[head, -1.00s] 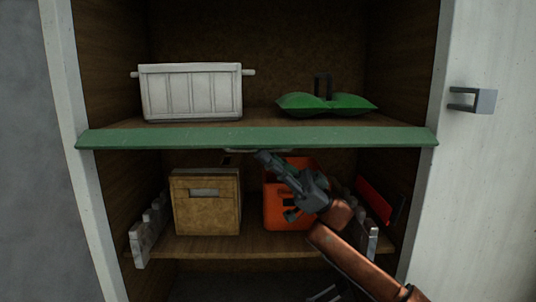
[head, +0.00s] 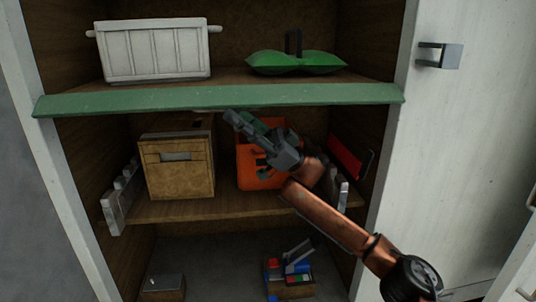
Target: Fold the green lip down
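The green lip (head: 215,100) is a long strip along the front edge of the upper shelf, running across the whole cabinet opening. It stands out at the front of the shelf. My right gripper (head: 238,119) comes up from the lower right, with its fingertips just below the middle of the lip in the picture. I cannot tell whether it touches the lip, nor whether its fingers are open or shut. Nothing shows held in it. My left gripper is not in view.
A white bin (head: 157,52) and a green sandbag (head: 296,63) stand on the upper shelf. Below are a wooden box (head: 177,168) and an orange crate (head: 247,170), partly behind my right gripper. A red item (head: 346,157) is at the right wall. A handled door (head: 465,140) stands at right.

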